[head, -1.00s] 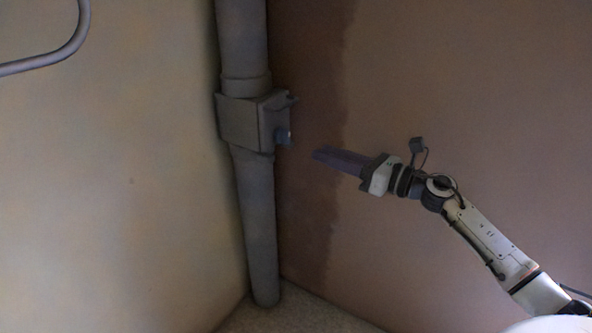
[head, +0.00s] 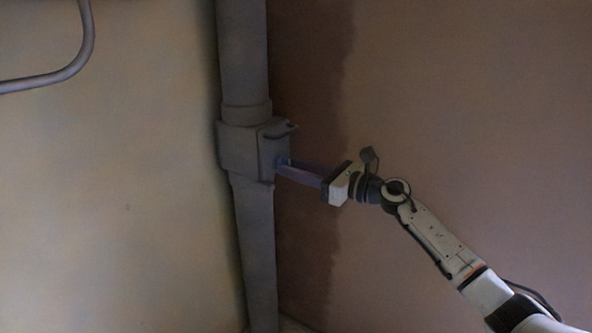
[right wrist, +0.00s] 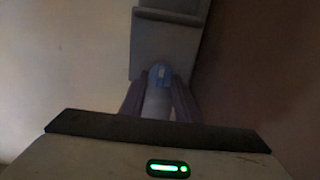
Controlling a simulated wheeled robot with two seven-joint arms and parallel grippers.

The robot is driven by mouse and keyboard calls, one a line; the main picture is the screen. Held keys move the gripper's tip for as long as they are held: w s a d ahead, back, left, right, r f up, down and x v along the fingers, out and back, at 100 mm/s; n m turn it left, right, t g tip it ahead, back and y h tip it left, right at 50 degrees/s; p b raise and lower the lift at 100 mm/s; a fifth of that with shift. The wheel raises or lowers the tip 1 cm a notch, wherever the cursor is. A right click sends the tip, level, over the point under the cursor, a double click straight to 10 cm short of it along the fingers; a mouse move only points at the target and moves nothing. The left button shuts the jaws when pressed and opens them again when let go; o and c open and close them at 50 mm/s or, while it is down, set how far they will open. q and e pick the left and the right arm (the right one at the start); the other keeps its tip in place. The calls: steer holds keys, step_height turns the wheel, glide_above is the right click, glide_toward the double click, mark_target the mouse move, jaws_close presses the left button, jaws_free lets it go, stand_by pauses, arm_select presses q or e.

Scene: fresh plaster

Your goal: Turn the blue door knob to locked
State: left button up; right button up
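The blue door knob (right wrist: 158,73) sits on the lower face of a grey box in the right wrist view. In the head view only a small bluish bit of the knob (head: 283,161) shows, at the right side of the box. My right gripper (head: 284,167) reaches in from the right with its purple-grey fingertips at the knob. In the right wrist view the fingers of the right gripper (right wrist: 159,82) stand apart, one on each side of the knob. Whether they touch it is too dark to tell. My left gripper is not in view.
The grey box (head: 240,148) is on a thick vertical grey pipe (head: 243,60) in a room corner. A small ledge (head: 280,129) juts from the box above the knob. A bent grey rail (head: 75,62) is at upper left. The space right of the pipe is otherwise clear.

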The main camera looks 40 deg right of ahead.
steer(key=shift+w, duration=0.1)
jaws_close()
